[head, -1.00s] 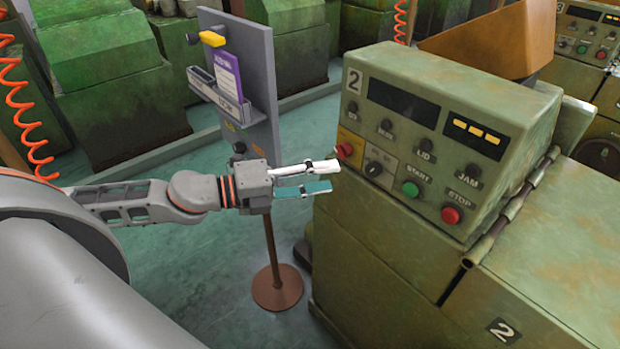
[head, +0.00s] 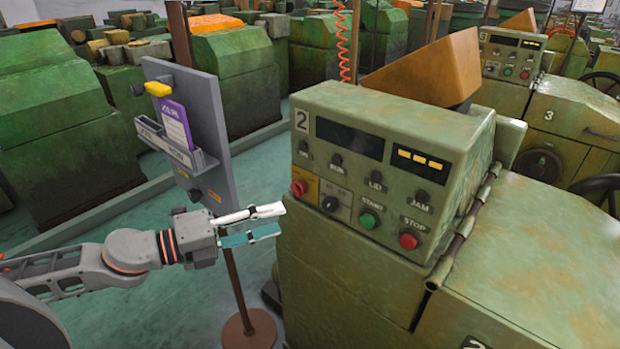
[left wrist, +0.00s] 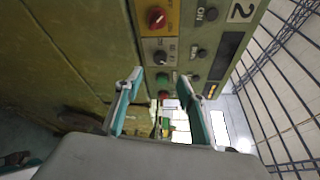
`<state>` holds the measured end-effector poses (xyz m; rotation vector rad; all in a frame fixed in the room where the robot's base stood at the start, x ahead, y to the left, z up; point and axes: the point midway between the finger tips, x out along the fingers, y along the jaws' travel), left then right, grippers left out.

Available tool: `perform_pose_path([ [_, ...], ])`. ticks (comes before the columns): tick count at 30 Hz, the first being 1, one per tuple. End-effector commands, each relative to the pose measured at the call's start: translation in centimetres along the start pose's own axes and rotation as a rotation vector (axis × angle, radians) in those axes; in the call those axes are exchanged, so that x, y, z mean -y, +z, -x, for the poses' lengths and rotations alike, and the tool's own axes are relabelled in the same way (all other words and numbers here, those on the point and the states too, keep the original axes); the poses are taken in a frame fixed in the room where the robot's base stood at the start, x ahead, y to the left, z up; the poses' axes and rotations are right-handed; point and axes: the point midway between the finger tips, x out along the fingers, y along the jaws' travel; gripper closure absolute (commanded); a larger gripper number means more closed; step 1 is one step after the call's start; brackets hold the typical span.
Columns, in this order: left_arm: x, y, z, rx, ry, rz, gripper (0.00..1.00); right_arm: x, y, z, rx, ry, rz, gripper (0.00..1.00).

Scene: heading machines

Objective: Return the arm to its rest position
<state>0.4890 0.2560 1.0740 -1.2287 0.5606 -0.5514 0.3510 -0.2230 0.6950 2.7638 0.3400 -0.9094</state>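My left arm reaches in from the left in the head view. Its gripper (head: 268,223) is open and empty, with a gap between the white and teal fingers. The fingertips are close to the left edge of machine 2's control panel (head: 345,212), near the red knob (head: 299,188). In the left wrist view the two fingers (left wrist: 160,95) stand apart with nothing between them. That view also shows the red knob (left wrist: 156,17) and the black selector (left wrist: 160,58) beyond the fingers. My right gripper is in neither view.
A grey board (head: 214,115) on a post with a round brown base (head: 248,330) stands behind my left gripper, holding a purple card (head: 177,127). Machine 2 fills the right side. Machine 3 (head: 575,130) stands behind it. Open green floor (head: 110,245) lies left of the post.

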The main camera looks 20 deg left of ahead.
Motion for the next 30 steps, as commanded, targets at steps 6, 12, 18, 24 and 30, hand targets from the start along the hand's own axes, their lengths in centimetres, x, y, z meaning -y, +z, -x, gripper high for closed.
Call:
perform_pose_path([
  [6, -1.0, 0.2, 0.0, 0.028, 0.0, 0.056, 0.61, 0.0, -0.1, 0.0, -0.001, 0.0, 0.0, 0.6],
  [12, -7.2, 0.9, 0.3, 0.187, 0.012, 0.371, 0.61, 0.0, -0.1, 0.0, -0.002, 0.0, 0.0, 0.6],
  [18, -16.5, -1.1, 1.6, 0.392, 0.049, 0.792, 0.61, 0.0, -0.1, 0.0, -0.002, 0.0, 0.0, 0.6],
  [24, -25.8, -7.2, 3.1, 0.587, 0.104, 1.213, 0.61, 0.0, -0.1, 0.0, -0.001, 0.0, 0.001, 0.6],
  [30, -32.1, -15.3, 4.1, 0.746, 0.16, 1.571, 0.61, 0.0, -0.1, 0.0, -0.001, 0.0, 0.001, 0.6],
])
